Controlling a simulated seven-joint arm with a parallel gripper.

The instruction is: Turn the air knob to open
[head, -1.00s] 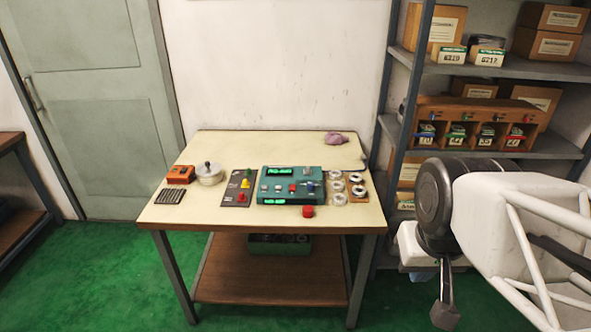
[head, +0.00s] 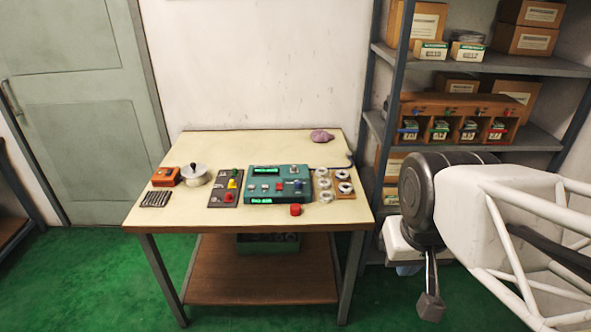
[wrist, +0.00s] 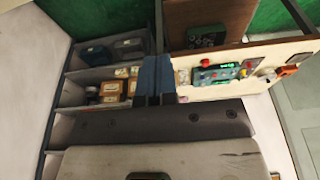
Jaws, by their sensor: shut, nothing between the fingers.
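A teal control panel (head: 262,187) with lit green displays and several buttons and knobs lies on the table. A small blue knob (head: 298,184) is on its right part, and a red knob (head: 295,209) is at its front edge. I cannot tell which one is the air knob. The panel also shows small in the wrist view (wrist: 216,75). My gripper (wrist: 156,64) shows in the wrist view with its blue fingers together and empty. It is well away from the panel; my arm is to the right of the table.
The table (head: 160,219) also holds a dark switch plate (head: 224,198), a lidded pot (head: 194,176), an orange box (head: 166,177), pale rings (head: 323,184) and a purple cloth (head: 321,135). A shelf rack (head: 470,66) with boxes stands at the right. Green floor in front is free.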

